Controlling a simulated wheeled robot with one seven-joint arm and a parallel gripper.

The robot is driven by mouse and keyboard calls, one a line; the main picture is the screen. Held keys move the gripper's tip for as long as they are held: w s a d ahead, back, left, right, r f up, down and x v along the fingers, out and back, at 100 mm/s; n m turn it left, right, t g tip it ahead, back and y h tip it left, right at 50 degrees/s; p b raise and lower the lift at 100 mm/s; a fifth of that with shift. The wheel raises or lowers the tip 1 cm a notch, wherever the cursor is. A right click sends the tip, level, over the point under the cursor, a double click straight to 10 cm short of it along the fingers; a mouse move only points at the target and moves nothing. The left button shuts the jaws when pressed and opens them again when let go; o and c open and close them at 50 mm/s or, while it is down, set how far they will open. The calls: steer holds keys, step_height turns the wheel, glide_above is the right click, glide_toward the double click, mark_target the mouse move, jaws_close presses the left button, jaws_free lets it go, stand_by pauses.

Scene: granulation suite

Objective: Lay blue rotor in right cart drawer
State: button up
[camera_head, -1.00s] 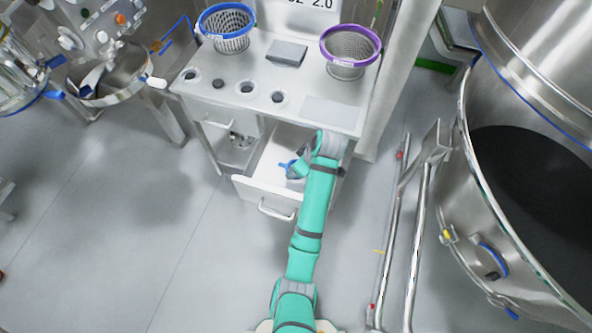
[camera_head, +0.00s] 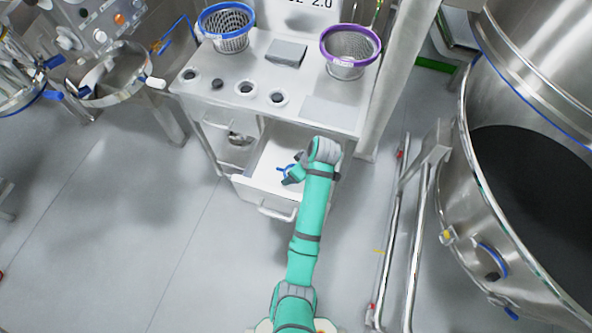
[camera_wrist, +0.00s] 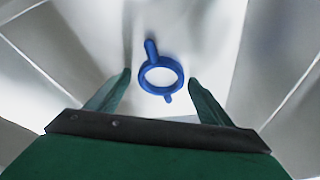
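The blue rotor (camera_wrist: 161,74), a ring with a longer arm and a short stub, lies on the floor of the open right drawer (camera_head: 258,184) of the cart (camera_head: 255,110). It also shows in the head view (camera_head: 284,169), just beyond my gripper (camera_head: 290,181). In the wrist view, my gripper (camera_wrist: 160,88) has its two green fingers wide apart, one on each side of the rotor, with clear gaps between fingers and ring. The fingers hold nothing.
The cart top carries a blue-rimmed basket (camera_head: 228,25), a purple-rimmed basket (camera_head: 350,48) and a grey block (camera_head: 287,52). A large steel vessel (camera_head: 470,190) and metal rails (camera_head: 393,230) stand to the right. The floor at left front is clear.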

steer(key=shift+r, duration=0.15)
steer(key=v, duration=0.7)
steer(key=shift+s+r, duration=0.2)
steer(key=shift+r, duration=0.1)
steer(key=shift+d, duration=0.1)
